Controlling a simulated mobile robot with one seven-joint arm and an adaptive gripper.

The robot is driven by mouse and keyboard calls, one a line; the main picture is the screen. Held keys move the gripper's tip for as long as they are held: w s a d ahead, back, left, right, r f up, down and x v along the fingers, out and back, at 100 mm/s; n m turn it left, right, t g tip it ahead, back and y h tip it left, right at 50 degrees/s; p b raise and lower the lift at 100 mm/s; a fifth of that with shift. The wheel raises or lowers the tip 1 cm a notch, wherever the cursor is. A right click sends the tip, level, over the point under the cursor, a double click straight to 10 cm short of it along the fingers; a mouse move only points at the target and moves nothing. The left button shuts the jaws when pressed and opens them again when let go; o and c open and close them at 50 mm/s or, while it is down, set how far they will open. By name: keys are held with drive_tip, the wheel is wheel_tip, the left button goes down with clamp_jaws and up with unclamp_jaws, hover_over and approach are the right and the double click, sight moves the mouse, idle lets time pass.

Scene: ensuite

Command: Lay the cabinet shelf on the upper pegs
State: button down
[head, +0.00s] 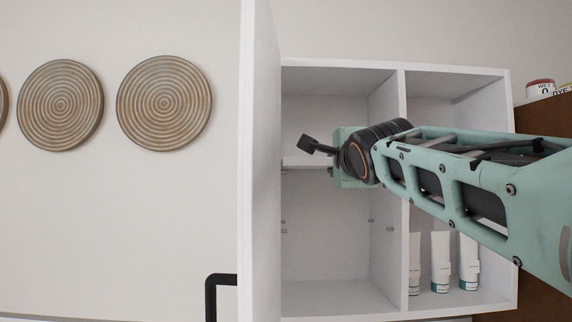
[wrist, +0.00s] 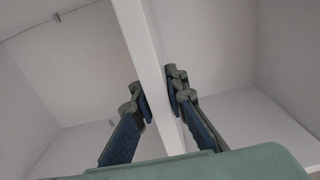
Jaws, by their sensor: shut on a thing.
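The white cabinet (head: 440,68) is open, with a divider between its left and right compartments. The cabinet shelf (head: 304,162) is a thin white board across the left compartment, roughly level, its right part hidden behind my arm. In the wrist view the shelf (wrist: 140,38) runs between the fingers of my gripper (wrist: 158,104), which are shut on its edge. In the head view the fingers are hidden. Small pegs (head: 284,222) show on the left compartment's walls below the shelf. Whether the shelf touches any upper pegs cannot be seen.
The open cabinet door (head: 260,170), with a black handle (head: 212,290), stands close to the left of the compartment. White tubes (head: 440,262) stand in the lower right compartment. The space below the shelf is empty. A tin (head: 540,88) sits on a brown surface at right.

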drive_tip(key=shift+f+b, duration=0.35)
drive_tip(key=shift+b, duration=0.1)
drive_tip(key=c, duration=1.8)
unclamp_jaws()
drive_tip(key=shift+c, duration=0.2)
drive_tip(key=shift+f, duration=0.2)
drive_tip(key=s, duration=1.2)
drive_tip(key=s+d+f+n+g, duration=0.1)
drive_tip(key=s+f+n+g, duration=0.25)
drive_tip(key=f, duration=0.85)
drive_tip(key=s+f+n+g, duration=0.25)
drive_tip(key=f+n, duration=0.25)
drive_tip(key=f, duration=0.8)
drive_tip(key=s+f+n+g, duration=0.3)
drive_tip(key=s+f+n, duration=0.25)
drive_tip(key=f, duration=0.45)
drive_tip(key=s+f+n+g, duration=0.35)
drive_tip(key=s+f, duration=0.35)
drive_tip(key=f, duration=0.3)
wheel_tip(320, 180, up, 13)
drive_tip(key=p, duration=1.3)
drive_tip(key=shift+s+a, duration=0.35)
drive_tip(key=shift+a, duration=0.05)
drive_tip(key=shift+n, duration=0.25)
